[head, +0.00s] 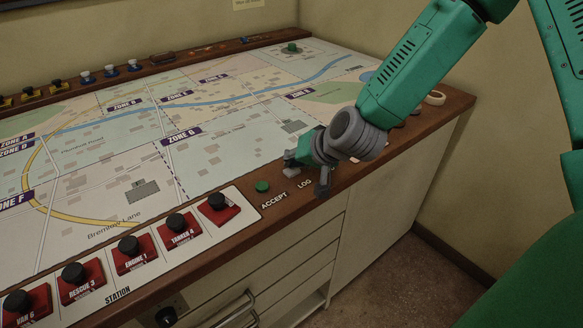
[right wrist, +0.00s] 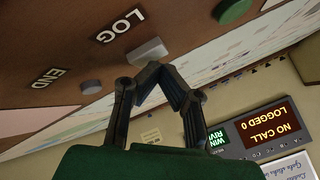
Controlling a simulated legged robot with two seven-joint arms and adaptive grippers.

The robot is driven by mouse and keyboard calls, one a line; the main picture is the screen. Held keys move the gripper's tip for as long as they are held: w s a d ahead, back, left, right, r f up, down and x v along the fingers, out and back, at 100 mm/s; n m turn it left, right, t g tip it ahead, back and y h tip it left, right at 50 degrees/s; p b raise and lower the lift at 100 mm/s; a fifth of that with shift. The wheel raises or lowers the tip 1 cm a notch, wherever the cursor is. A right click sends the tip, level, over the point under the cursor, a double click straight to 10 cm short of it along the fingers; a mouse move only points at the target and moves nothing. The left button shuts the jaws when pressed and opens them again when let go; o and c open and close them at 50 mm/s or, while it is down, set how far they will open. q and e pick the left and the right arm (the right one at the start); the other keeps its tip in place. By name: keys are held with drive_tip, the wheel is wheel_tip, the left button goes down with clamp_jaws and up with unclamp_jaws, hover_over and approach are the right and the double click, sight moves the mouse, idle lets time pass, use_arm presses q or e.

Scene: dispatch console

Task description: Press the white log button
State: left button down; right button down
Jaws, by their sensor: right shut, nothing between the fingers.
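The white log button (head: 291,172) sits on the wooden front rim of the console beside the LOG label, partly covered by my right gripper (head: 294,160). It also shows in the right wrist view (right wrist: 148,50) as a pale block beside the LOG lettering. My right gripper is shut and empty, and its fingertips (right wrist: 156,70) are right by the button's edge. I cannot tell whether they touch it. My left gripper is not in view.
The green accept button (head: 262,186) is left of the log button. A grey END button (right wrist: 91,87) lies on its other side. Red station blocks with black knobs (head: 129,243) line the front left. A display (right wrist: 268,123) reads NO CALL, LOGGED 0.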

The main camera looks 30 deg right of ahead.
sight(293, 171)
drive_tip(key=shift+r+p, duration=0.3)
drive_tip(key=shift+r, duration=0.2)
wheel_tip(293, 171, up, 5)
drive_tip(key=p, duration=0.4)
drive_tip(key=shift+p, duration=0.4)
drive_tip(key=shift+s+f, duration=0.1)
idle(0.5)
